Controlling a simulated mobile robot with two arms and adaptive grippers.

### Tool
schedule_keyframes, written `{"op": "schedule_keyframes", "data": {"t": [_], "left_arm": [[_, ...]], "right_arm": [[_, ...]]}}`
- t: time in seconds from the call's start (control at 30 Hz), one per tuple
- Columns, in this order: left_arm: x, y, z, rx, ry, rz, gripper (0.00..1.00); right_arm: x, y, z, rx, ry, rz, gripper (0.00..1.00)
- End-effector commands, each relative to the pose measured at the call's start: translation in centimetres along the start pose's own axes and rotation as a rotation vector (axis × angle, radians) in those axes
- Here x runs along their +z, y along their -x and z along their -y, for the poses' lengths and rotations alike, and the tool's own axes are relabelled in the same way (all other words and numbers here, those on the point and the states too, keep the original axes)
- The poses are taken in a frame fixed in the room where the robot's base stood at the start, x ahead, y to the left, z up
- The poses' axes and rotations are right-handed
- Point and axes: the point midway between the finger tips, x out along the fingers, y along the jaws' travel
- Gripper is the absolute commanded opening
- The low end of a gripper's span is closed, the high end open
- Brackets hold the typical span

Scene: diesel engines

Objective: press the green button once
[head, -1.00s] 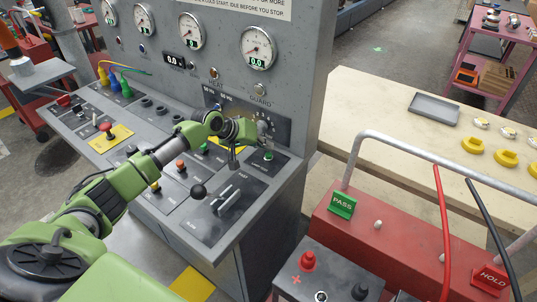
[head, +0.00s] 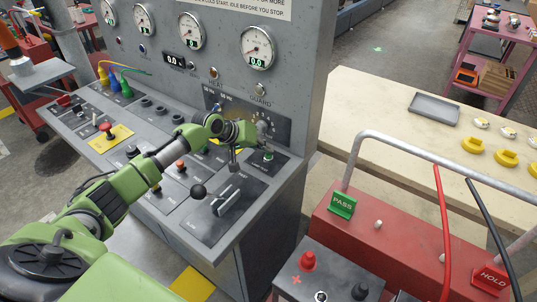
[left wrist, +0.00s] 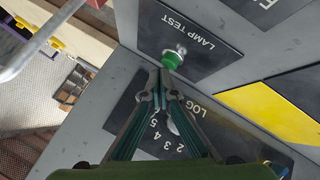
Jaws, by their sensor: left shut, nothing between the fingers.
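The green button (head: 268,155) is at the right end of the console's sloped panel. My left gripper (head: 256,136) is over the panel beside a dial plate, just above the button in the picture. In the left wrist view the left gripper (left wrist: 161,74) is shut and empty, its tips right by the button's edge. I cannot tell whether they touch it. My right gripper is not in view.
A rotary knob (left wrist: 177,124) with numbers lies under the fingers. A red mushroom button (head: 106,128) is farther left. A red box (head: 395,235) with a rail stands at right.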

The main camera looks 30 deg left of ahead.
Motion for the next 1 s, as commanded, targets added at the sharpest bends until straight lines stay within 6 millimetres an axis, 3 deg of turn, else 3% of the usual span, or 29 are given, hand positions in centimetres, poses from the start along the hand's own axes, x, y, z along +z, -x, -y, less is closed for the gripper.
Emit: {"op": "schedule_keyframes", "data": {"t": [1.0], "left_arm": [[0.55, -0.72, 0.48, 0.0, -0.001, 0.001, 0.0]], "right_arm": [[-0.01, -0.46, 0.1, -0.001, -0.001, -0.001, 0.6]]}}
